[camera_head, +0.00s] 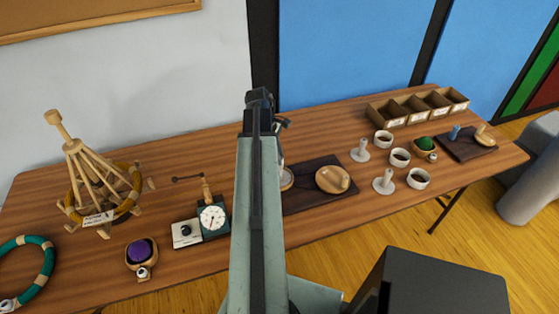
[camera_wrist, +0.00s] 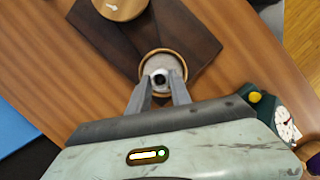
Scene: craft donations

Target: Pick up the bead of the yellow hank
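A small white bead with a dark hole (camera_wrist: 159,78) sits at a round wooden-rimmed dish with a grey inside (camera_wrist: 153,56). My gripper (camera_wrist: 162,78) is open, with one finger on each side of the bead; a gap shows beside it, and I cannot tell whether they are level with it. In the head view my arm hides the gripper and the bead, and only the dish's edge (camera_head: 287,178) shows. The yellow hank (camera_head: 128,207) is looped around a wooden swift (camera_head: 86,160) at the left of the table. Whether this bead belongs to it cannot be seen.
A teal hank (camera_head: 40,245) and purple ball (camera_head: 141,250) are farther left. White cups (camera_head: 419,179) and a divided box (camera_head: 418,106) are right.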

